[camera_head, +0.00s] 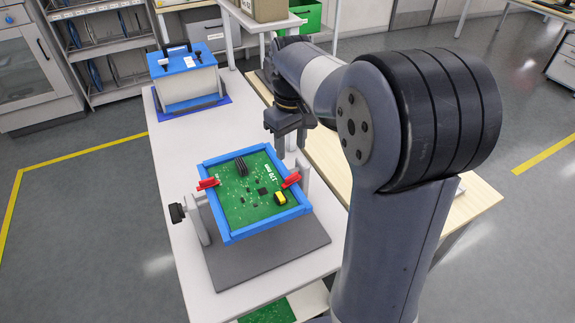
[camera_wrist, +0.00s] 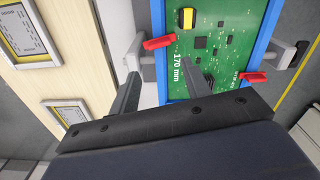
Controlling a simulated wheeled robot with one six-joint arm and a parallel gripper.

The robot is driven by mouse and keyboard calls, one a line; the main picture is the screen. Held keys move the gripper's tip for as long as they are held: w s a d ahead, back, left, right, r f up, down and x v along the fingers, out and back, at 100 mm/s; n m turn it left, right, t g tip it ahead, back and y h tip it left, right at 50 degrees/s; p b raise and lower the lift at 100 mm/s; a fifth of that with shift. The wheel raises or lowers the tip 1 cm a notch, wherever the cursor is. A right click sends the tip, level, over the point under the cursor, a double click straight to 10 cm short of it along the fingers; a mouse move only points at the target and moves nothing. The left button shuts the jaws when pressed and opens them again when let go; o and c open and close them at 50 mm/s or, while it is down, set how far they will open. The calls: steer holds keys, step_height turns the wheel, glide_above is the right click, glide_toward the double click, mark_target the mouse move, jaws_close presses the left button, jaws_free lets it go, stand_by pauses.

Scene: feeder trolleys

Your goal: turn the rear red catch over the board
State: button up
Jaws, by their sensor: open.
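A green circuit board (camera_head: 240,205) lies in a blue frame (camera_head: 219,217) on a tilting stand. A red catch (camera_head: 207,183) sits on the frame's left side, and another red catch (camera_head: 291,179) sits on its right side. Both appear to lie across the frame edge, the right one slanted. I cannot tell which is called rear. My gripper (camera_head: 291,150) is open and empty, above and just behind the right catch. In the wrist view, this catch (camera_wrist: 158,43) shows just beyond the fingertips (camera_wrist: 160,68), apart from them; the other catch (camera_wrist: 252,78) is farther right.
The stand has a grey base plate (camera_head: 285,245) and a black knob (camera_head: 177,212) at left. A blue-and-white box (camera_head: 187,85) stands at the table's far end. A wooden-topped table (camera_head: 325,155) adjoins on the right. The white table between box and stand is clear.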

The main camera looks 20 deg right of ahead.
mark_target(292, 179)
step_height(292, 179, down, 9)
steer(key=shift+f, duration=0.1)
steer(key=shift+c, duration=0.3)
